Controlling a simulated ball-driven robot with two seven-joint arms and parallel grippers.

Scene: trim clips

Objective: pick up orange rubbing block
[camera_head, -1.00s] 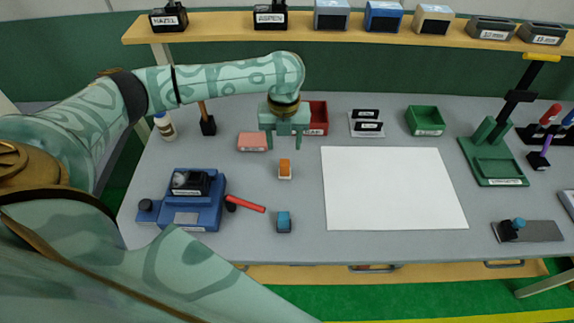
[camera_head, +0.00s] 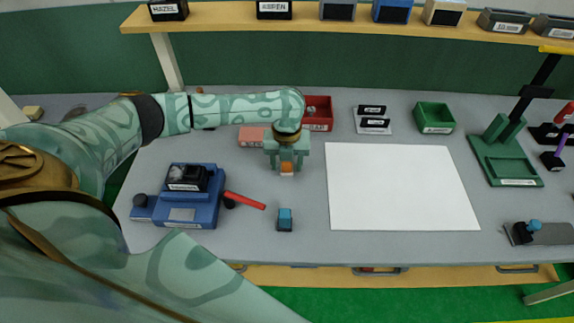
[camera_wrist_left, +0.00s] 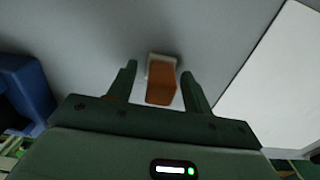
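The orange rubbing block (camera_head: 287,168) stands on the grey table, orange on top with a pale base. It also shows in the left wrist view (camera_wrist_left: 161,84). My left gripper (camera_head: 287,170) is over the block, pointing down. In the left wrist view, its two fingers (camera_wrist_left: 158,88) are open, one on each side of the block, with a gap to each side. Whether the fingertips reach down to the table is hard to tell. My right gripper is not in view.
A blue block (camera_head: 285,220) stands in front of the gripper. A blue machine (camera_head: 180,207) and a red-handled tool (camera_head: 245,201) lie to the left. A white sheet (camera_head: 400,190) lies to the right. A pink block (camera_head: 251,137) and red tray (camera_head: 318,124) are behind.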

